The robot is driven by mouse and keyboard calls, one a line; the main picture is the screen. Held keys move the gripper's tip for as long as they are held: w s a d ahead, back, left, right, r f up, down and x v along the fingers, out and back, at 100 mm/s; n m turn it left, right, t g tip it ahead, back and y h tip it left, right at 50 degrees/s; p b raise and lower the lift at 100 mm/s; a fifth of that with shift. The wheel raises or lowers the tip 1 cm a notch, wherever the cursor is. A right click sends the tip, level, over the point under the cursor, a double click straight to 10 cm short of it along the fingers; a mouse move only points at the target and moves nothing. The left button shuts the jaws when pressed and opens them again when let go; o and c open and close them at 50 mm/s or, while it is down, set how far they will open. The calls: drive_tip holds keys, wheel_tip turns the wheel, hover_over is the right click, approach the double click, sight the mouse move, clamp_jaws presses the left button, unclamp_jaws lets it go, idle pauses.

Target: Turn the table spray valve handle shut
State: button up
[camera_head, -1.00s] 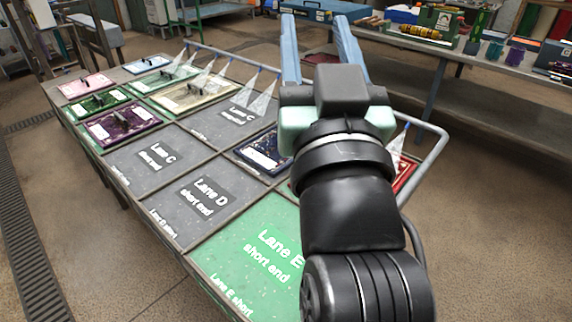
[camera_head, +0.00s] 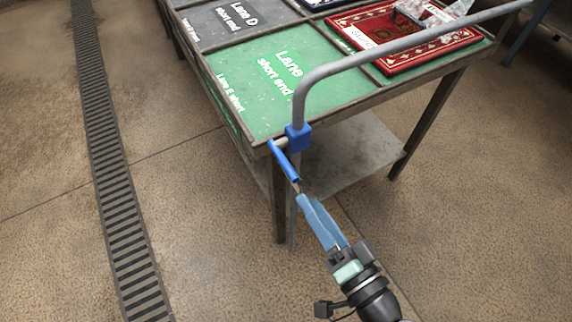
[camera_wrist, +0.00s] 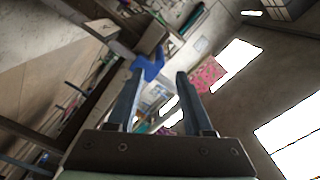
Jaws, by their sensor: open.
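The table spray valve has a blue body (camera_head: 297,138) on the grey spray pipe at the near corner of the table. Its blue lever handle (camera_head: 285,162) slants down and to the right from the body, off the table edge. My gripper (camera_head: 304,201) is open, with its fingertips just below the handle's lower end. In the wrist view, the blue handle (camera_wrist: 150,66) shows beyond and between the tips of my open gripper (camera_wrist: 159,76), closer to the left finger. I cannot tell whether a finger touches it.
The grey pipe (camera_head: 390,52) arches over the table's near side. The green Lane E panel (camera_head: 262,85) and a red rug sample (camera_head: 410,38) lie on the table (camera_head: 340,105). A lower shelf (camera_head: 345,160) is underneath. The floor in front is clear, with a drain grate (camera_head: 110,170) at left.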

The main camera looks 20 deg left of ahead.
sight(275, 150)
drive_tip(key=x, duration=1)
clamp_jaws()
idle(1.2)
